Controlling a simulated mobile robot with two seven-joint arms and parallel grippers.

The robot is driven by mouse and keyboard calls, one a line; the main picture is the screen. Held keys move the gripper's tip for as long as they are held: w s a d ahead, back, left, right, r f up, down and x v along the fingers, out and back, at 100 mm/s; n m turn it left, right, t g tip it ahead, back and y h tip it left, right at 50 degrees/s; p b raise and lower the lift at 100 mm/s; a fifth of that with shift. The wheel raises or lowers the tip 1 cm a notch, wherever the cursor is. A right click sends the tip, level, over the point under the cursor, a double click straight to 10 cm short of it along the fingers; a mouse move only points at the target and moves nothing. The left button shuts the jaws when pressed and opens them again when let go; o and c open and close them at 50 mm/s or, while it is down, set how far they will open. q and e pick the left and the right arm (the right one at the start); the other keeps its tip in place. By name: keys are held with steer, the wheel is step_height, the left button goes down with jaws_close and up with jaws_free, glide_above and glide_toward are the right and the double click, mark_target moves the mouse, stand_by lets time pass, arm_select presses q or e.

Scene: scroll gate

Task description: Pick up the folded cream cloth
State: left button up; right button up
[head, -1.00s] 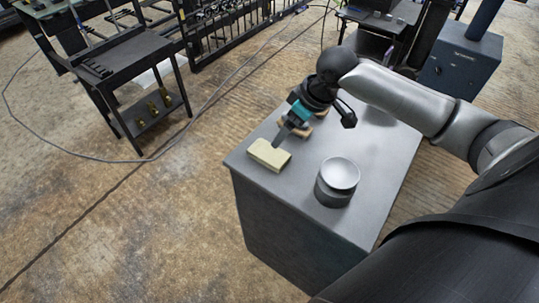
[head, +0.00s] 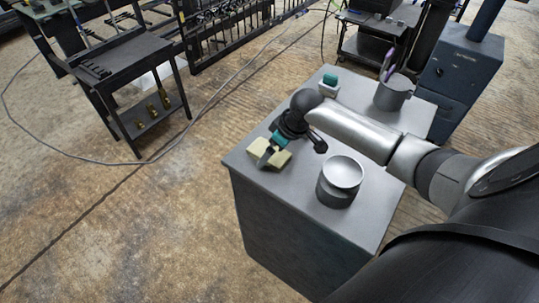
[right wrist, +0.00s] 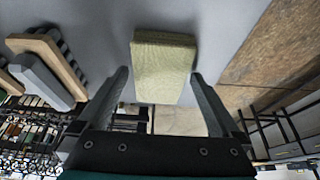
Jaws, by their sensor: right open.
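The folded cream cloth (head: 283,159) lies on the grey cabinet top near its left corner. In the right wrist view the cloth (right wrist: 163,68) is a pale yellow block ahead of the fingers, roughly centred in the gap. My right gripper (head: 267,156) is at the cloth in the head view and covers its middle. In the right wrist view the right gripper (right wrist: 160,76) is open, with one finger on each side of the cloth's near part and a visible gap at each side. My left gripper is not in view.
A round grey tin (head: 340,182) stands to the right of the cloth. Wooden-backed brushes (right wrist: 48,65) lie left in the wrist view. A grey pot (head: 393,93) with a purple-handled item and a white block with a teal top (head: 330,84) stand at the back.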

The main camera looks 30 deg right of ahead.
steer(key=c, duration=1.2)
steer(key=shift+r, duration=0.1)
step_height(320, 180, up, 20)
steer(key=p, duration=0.3)
steer(key=shift+p, duration=0.35)
